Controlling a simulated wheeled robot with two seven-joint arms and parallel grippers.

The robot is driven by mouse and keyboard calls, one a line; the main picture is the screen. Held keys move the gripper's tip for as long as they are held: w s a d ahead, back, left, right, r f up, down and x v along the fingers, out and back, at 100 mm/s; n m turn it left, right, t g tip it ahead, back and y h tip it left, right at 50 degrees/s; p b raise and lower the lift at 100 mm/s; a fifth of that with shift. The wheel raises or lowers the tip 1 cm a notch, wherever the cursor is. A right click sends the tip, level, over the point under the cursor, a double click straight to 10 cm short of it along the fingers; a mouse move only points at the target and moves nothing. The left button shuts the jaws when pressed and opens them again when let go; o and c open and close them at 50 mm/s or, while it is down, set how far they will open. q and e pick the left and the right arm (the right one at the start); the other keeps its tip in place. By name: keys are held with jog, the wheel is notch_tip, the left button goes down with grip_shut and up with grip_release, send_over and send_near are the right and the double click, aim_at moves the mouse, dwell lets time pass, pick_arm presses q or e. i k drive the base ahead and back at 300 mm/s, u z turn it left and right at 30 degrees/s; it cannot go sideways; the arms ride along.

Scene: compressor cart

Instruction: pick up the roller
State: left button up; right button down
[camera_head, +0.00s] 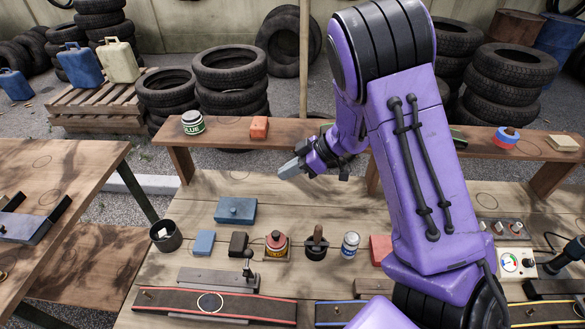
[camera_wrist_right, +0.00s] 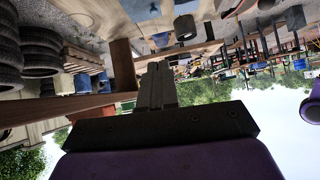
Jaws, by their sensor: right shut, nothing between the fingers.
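I cannot tell for certain which thing is the roller. A wooden-handled tool (camera_head: 317,237) stands upright in a dark round holder on the workbench and may be it. My right gripper (camera_head: 290,169) is shut and empty, pointing left, above the back of the bench near the raised shelf. It is up and left of the wooden-handled tool, well apart from it. In the right wrist view the shut fingers (camera_wrist_right: 157,86) show with nothing between them. My left gripper is not in view.
A plank shelf (camera_head: 224,134) runs behind the bench with a glue tin (camera_head: 193,122) and an orange block (camera_head: 259,127). A blue box (camera_head: 236,210), a red tin (camera_head: 276,245) and a can (camera_head: 350,244) stand on the bench. My purple right arm hides part of the bench's right side.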

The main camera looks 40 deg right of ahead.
aim_at(317, 233)
jog(key=k, duration=2)
